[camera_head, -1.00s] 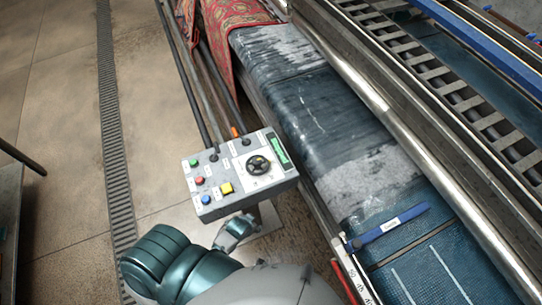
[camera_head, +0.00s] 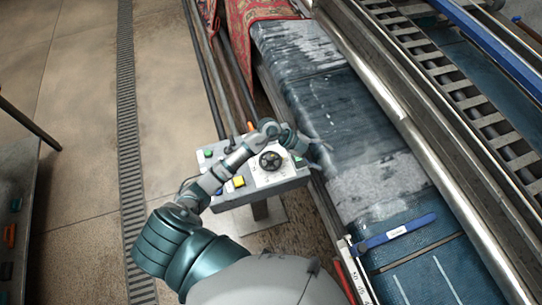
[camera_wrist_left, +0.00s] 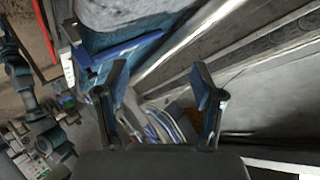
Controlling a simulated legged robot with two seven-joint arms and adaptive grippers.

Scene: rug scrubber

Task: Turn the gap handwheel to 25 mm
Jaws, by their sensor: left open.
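The gap handwheel (camera_head: 270,161) is a small black wheel on a white plate on the grey control box (camera_head: 262,196). It shows uncovered; its setting is too small to read. My left arm reaches across the box. My left gripper (camera_head: 322,160) is beyond the wheel, at the box's far right corner beside the belt, and does not touch the wheel. In the left wrist view its two fingers (camera_wrist_left: 160,95) are apart with nothing between them. My arm hides some buttons and part of the display. My right gripper is not in view.
A yellow button (camera_head: 239,182) is left of the wheel. The wet belt (camera_head: 345,125) and a long metal roller (camera_head: 400,110) run along the right. A blue-handled bar (camera_head: 398,232) lies across the belt. A red rug (camera_head: 245,12) hangs at the back. Open floor lies left.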

